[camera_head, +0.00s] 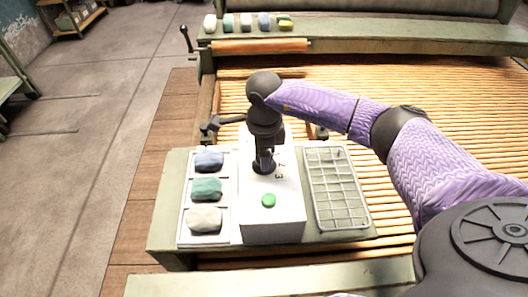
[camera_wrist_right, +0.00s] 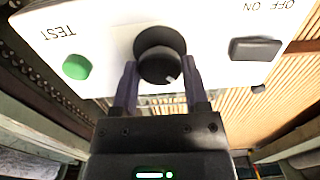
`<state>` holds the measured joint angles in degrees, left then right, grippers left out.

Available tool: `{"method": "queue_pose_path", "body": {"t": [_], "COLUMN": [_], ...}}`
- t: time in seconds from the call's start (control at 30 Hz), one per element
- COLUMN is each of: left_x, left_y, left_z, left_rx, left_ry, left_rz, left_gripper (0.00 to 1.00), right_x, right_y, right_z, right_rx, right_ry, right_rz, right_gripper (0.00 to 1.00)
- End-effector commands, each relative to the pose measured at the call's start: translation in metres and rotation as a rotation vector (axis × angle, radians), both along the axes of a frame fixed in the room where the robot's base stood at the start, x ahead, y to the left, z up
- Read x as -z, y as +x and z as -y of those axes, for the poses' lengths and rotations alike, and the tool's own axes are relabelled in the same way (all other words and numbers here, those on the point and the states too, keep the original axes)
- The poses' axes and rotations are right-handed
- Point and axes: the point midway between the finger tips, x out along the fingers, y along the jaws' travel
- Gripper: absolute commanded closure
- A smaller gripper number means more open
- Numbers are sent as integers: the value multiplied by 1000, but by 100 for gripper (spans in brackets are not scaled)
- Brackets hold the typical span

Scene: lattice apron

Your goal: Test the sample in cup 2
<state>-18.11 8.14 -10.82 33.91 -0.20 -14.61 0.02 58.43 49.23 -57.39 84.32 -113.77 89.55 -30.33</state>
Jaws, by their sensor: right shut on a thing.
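A white tester box (camera_head: 285,218) stands on the pale green board, with a green button (camera_head: 268,200) near its front. In the right wrist view the green button (camera_wrist_right: 76,66) is labelled TEST, and a dark rocker switch (camera_wrist_right: 255,49) is labelled OFF and ON. Between them is a round dark knob (camera_wrist_right: 160,64) with a small white mark. My right gripper (camera_head: 264,166) points down on the box, its fingers either side of the knob and shut on it. Digits 2 and 3 show beside it; other markings are hidden. I see no cup I can identify. My left gripper is not in view.
Left of the box, a white tray (camera_head: 223,230) holds blue, teal and pale grey lumps. A wire rack (camera_head: 338,190) lies empty on the right. Several coloured items (camera_head: 246,23) sit on the far beam. Wooden slats surround the board; my right arm covers the right side.

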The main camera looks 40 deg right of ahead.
Motion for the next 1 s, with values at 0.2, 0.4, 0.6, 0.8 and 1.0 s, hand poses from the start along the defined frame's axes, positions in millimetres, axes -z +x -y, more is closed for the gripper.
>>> {"method": "queue_pose_path", "body": {"t": [0.2,0.4,0.6,0.8,1.0], "left_x": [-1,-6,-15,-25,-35], "left_y": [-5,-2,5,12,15], "left_z": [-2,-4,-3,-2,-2], "left_rx": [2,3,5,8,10], "left_ry": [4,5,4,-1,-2], "left_rz": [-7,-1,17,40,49], "left_gripper": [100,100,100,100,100], "right_x": [0,-2,-3,-3,-3], "right_y": [0,0,0,0,0], "right_z": [0,0,0,0,0], "right_rx": [4,59,193,366,527], "right_ry": [0,0,0,-1,-1], "right_rz": [0,0,0,0,-1], "right_gripper": [100,100,100,100,100]}}
